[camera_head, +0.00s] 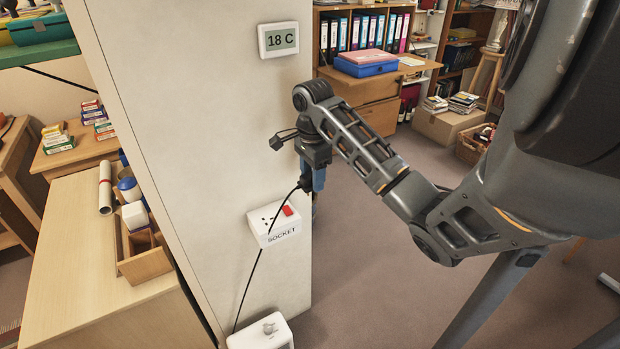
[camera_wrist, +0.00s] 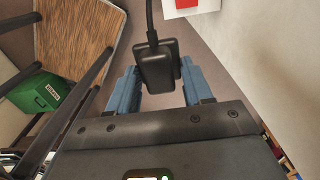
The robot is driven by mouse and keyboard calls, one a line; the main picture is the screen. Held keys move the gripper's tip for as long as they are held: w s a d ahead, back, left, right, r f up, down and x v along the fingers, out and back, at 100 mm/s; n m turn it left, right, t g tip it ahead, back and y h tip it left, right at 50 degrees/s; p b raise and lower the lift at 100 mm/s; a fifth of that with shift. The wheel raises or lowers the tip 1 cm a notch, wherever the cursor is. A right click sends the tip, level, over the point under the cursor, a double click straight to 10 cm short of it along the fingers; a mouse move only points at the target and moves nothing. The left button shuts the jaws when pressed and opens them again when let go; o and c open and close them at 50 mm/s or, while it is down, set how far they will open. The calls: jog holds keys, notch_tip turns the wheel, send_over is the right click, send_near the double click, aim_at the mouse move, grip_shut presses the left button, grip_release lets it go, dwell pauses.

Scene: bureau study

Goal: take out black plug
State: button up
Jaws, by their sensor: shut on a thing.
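The black plug (camera_wrist: 156,66) sits between the two blue fingers of my gripper (camera_wrist: 160,78) in the wrist view, with its cable running up and away. In the head view the plug (camera_head: 304,184) is at the blue fingers of my gripper (camera_head: 314,182), partly hidden by them. My gripper is shut on it. The white socket (camera_head: 265,236) is on the pale wall below and left of the plug. Its holes are bare and its red switch (camera_head: 287,211) shows. The plug is apart from the socket. A corner of the socket (camera_wrist: 208,5) shows in the wrist view.
The black cable (camera_head: 257,262) hangs past the socket towards a white box (camera_head: 262,336) with a knob. A thermostat (camera_head: 279,39) reading 18 C is higher on the wall. A wooden desk (camera_head: 75,255) stands left. Open floor (camera_head: 365,290) lies right of the wall.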

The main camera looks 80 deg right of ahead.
jog(key=shift+r, duration=1.3)
jog(key=shift+r, duration=1.65)
